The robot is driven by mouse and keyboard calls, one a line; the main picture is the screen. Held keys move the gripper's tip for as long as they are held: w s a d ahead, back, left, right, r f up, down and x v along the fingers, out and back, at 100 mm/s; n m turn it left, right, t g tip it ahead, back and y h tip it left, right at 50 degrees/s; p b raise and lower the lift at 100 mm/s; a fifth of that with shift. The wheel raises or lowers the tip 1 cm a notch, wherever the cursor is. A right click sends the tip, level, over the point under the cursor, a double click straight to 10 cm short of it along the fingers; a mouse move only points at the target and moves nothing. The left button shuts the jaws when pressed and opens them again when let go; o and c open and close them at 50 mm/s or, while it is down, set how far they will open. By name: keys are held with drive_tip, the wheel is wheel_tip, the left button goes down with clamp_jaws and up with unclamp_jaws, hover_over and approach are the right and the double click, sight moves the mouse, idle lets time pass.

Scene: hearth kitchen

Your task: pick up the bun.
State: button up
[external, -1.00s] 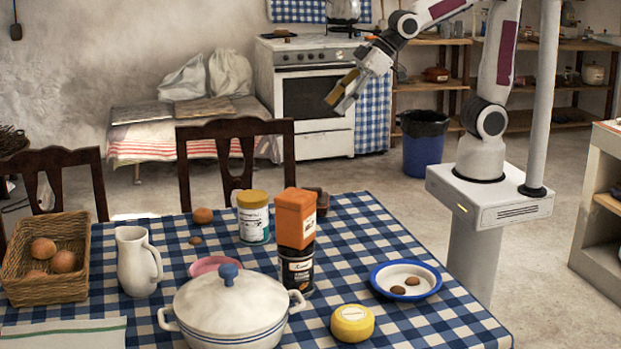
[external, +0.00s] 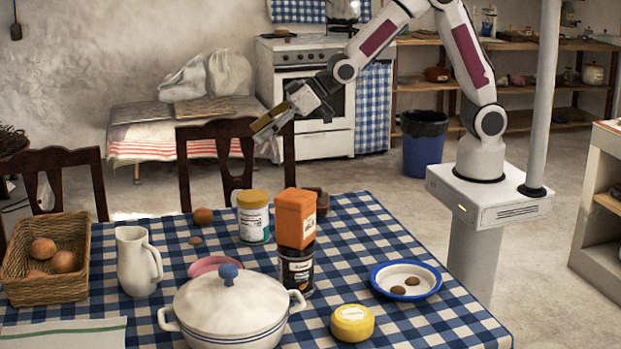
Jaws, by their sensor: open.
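A round brown bun (external: 203,216) sits on the checked tablecloth (external: 345,235) near the far edge, left of a yellow-lidded tin. More bun-like rounds (external: 65,260) lie in the wicker basket (external: 45,288) at the left. My gripper (external: 268,124) is open and empty. It is in the air in front of the stove and chair back, above and to the right of the lone bun, well apart from it.
A yellow-lidded tin (external: 253,218), an orange box (external: 295,218) on a dark can (external: 297,270), a white pitcher (external: 137,262) and a lidded pot (external: 230,308) crowd the table. A chair (external: 235,130) stands behind it. A blue-rimmed plate (external: 405,280) holds small brown pieces.

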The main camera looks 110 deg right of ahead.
drive_tip(key=w+d+f+t, duration=0.1)
drive_tip(key=w+d+f, duration=0.2)
drive_tip(key=w+f, duration=0.3)
drive_tip(key=t, duration=0.2)
hover_over(209, 210)
drive_tip(key=s, duration=0.4)
wheel_tip(209, 210, down, 10)
drive_tip(key=shift+s+a+m+h, duration=0.1)
drive_tip(key=shift+a+m+h, duration=0.2)
drive_tip(key=shift+a+h, duration=0.1)
drive_tip(key=shift+f, duration=2.9)
drive_tip(key=shift+f, duration=0.15)
drive_tip(key=shift+f, duration=0.55)
drive_tip(key=shift+x, duration=2.45)
